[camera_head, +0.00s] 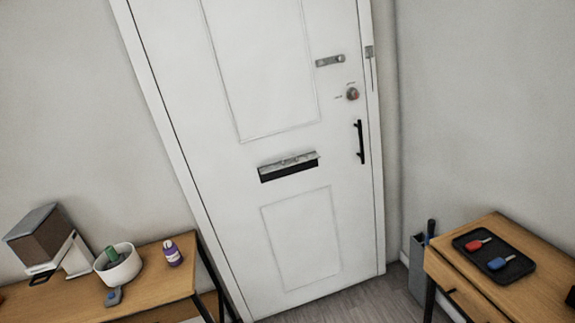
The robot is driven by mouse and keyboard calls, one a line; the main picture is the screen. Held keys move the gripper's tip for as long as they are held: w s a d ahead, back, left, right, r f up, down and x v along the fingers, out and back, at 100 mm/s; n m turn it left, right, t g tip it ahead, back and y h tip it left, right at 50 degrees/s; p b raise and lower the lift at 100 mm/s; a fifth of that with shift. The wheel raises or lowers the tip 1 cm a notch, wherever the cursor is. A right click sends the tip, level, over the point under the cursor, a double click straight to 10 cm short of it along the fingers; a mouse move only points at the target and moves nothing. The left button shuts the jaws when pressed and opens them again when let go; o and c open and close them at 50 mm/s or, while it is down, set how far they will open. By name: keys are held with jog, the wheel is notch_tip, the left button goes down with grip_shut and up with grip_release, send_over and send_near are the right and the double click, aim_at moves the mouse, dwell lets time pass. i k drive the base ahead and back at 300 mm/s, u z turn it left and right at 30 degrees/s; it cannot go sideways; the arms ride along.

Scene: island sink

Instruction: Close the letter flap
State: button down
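A metal letter flap (289,161) sits in the middle of a white door (225,150). The flap stands raised and juts out from the door. The dark slot (289,173) shows open below it. My gripper is not in view, so I cannot see whether it is open or shut. No part of my arm shows near the flap.
A wooden table (150,285) at lower left holds a white bowl (121,270) and a purple bottle (172,252). A wooden desk (470,265) at right holds a black tray (510,262) with keys. Bare floor (345,305) lies between them. A black handle (360,142) is on the door.

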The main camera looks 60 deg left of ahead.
aim_at(297, 161)
jog(key=u, duration=1.45)
jog(key=i, duration=2.45)
jog(key=u, duration=0.45)
